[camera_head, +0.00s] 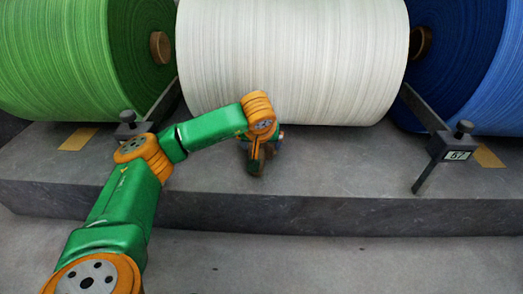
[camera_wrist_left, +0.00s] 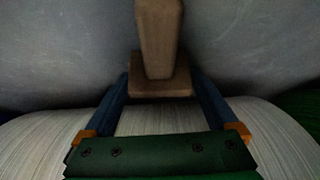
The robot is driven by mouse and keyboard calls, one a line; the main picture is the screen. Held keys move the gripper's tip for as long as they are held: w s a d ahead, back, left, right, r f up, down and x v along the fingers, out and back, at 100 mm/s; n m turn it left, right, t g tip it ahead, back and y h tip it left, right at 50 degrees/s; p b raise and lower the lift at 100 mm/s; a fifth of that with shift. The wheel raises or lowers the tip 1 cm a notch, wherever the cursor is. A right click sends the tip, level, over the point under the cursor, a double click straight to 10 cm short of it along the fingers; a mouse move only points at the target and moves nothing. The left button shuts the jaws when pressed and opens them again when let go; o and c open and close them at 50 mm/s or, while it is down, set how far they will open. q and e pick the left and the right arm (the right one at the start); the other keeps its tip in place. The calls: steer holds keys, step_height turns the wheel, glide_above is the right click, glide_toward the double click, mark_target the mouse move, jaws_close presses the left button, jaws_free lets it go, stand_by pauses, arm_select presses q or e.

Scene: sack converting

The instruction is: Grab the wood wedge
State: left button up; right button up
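The wood wedge shows in the left wrist view as a brown piece (camera_wrist_left: 158,40) with a wider block at its lower end. In the head view, a brown part of it (camera_head: 256,166) shows below my left gripper (camera_head: 262,150), in front of the white roll. My left gripper (camera_wrist_left: 160,88) points down, with its two blue fingers on either side of the wider block. The fingers are spread apart, and the block nearly fills the gap. I cannot tell whether they press on it. My right gripper is not in view.
A white roll (camera_head: 300,60) stands behind the gripper, with a green roll (camera_head: 70,60) to the left and a blue roll (camera_head: 480,70) to the right. A bracket tagged 67 (camera_head: 445,152) stands on the grey ledge (camera_head: 340,180). The ledge's front is clear.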

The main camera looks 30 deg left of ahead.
arm_select(q)
steer(key=c, duration=1.2)
